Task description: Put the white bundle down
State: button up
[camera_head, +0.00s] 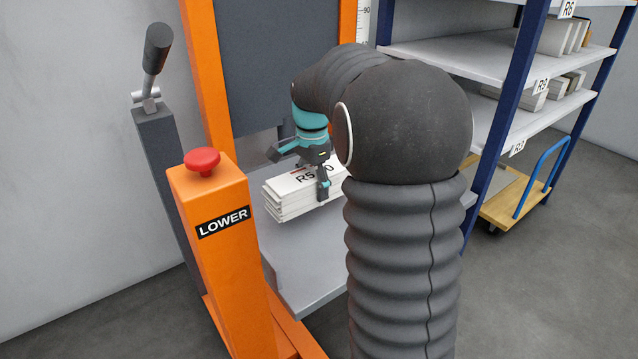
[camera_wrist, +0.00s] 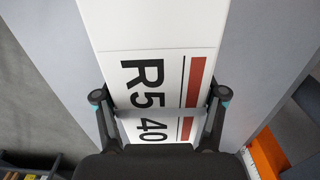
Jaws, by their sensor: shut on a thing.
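The white bundle (camera_head: 291,203) is a stack of white paper with black lettering and a red bar on top. In the head view it is at the grey platform (camera_head: 325,275) of the orange-framed lift; I cannot tell whether it touches the platform. My gripper (camera_head: 309,172) is over the bundle with its fingers down at its sides. In the wrist view the bundle (camera_wrist: 150,30) lies between the two fingers of my gripper (camera_wrist: 160,112), which are shut on it. A grey strap crosses its label, which reads R5 and 40. My arm hides the platform's right part.
An orange post (camera_head: 222,250) with a LOWER label and red button (camera_head: 202,162) stands at the front left. A grey lever (camera_head: 154,60) is behind it. A blue-framed shelf (camera_head: 455,65) with white stacks is at the right. A wooden trolley (camera_head: 510,207) stands by it.

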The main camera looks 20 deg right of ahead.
aim_at(313, 172)
jog(key=shift+f+b, duration=0.4)
jog(key=shift+f, duration=1.4)
jog(key=shift+f, duration=0.15)
jog(key=o, duration=1.8)
notch_tip(313, 172, up, 12)
jog(key=shift+r+p, duration=0.1)
jog(key=shift+p, duration=1.05)
